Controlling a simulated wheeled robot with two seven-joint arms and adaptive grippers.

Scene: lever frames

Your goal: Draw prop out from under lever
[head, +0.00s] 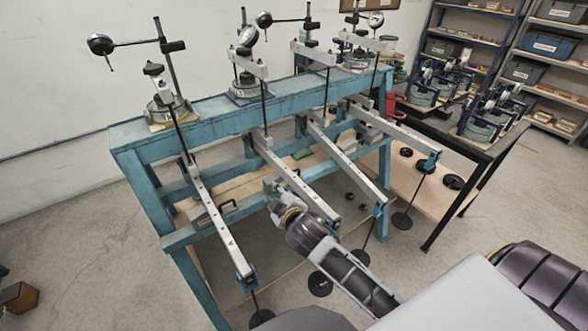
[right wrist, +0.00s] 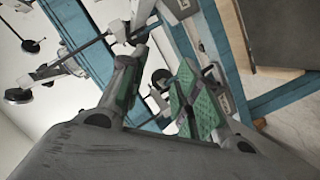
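Several grey levers slope forward from a blue frame (head: 205,110). My right gripper (head: 276,192) is beside the second lever from the left (head: 300,186), near the middle of its length. In the right wrist view its two green-padded fingers (right wrist: 158,75) stand apart, with no object clearly held between them. A dark bracket-like piece (head: 229,207) shows beside the leftmost lever (head: 219,221). I cannot make out for sure which piece is the prop; the wrist and gripper hide part of the space under the second lever. My left gripper is not in view.
Black disc weights (head: 402,221) hang on rods from the lever ends. Dial gauges on stands (head: 247,37) top the frame. A dark table (head: 448,133) with more equipment stands at the right, and shelves (head: 545,45) behind it. The floor at the left is mostly clear.

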